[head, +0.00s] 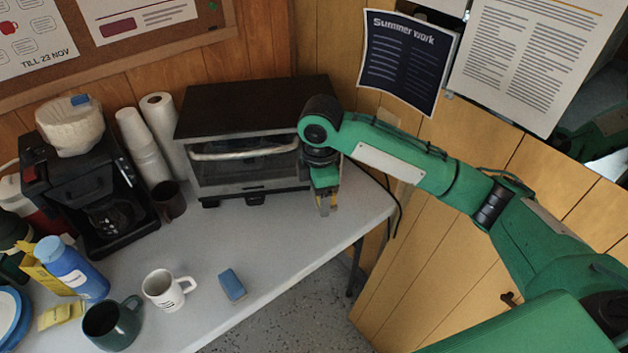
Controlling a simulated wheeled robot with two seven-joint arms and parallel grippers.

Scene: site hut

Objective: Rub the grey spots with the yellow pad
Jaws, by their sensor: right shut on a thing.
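My right gripper (326,207) points down over the right end of the grey table, in front of the oven's right side. It is shut on the yellow pad (334,200), of which only a small yellow part shows between the fingers. The fingers and the small scale hide the rest, and I cannot tell whether the pad touches the table. I cannot make out any grey spots on the tabletop. My left gripper is not in view.
A black toaster oven (250,140) stands behind my right gripper. A blue sponge (232,285), a white mug (168,289) and a dark green mug (112,322) stand nearer. A coffee machine (95,190), blue bottle (72,268) and yellow item (60,315) are left. The table (290,235) is clear mid-right.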

